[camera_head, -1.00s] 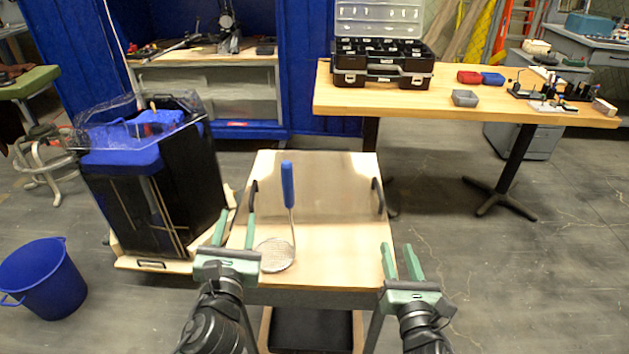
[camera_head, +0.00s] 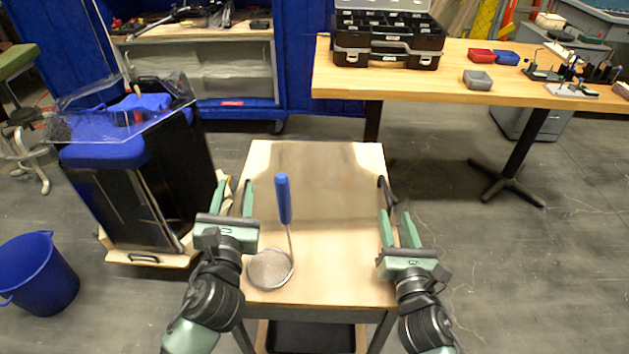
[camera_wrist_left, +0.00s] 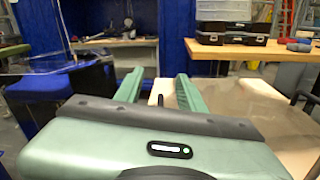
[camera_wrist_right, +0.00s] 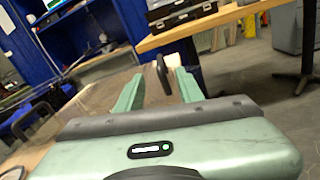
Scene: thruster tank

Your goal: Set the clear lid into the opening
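The clear lid (camera_head: 335,165) lies flat on the wooden cart top as a faint see-through sheet with a black handle at each side. Its right handle (camera_head: 386,190) is in plain view; the left one is mostly hidden by my left gripper. My left gripper (camera_head: 236,185) is open and empty at the cart's left edge. My right gripper (camera_head: 393,215) is open and empty, just short of the right handle. In the right wrist view that handle (camera_wrist_right: 162,75) appears between the fingertips. The black tank (camera_head: 135,200) with a blue top stands left; its opening is not clearly visible.
A strainer (camera_head: 270,268) with a blue handle lies on the cart (camera_head: 330,285), close to my left gripper. A clear plastic guard (camera_head: 90,125) rises around the tank's top. A blue bucket (camera_head: 38,275) is at far left. A workbench (camera_head: 450,85) with cases stands behind.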

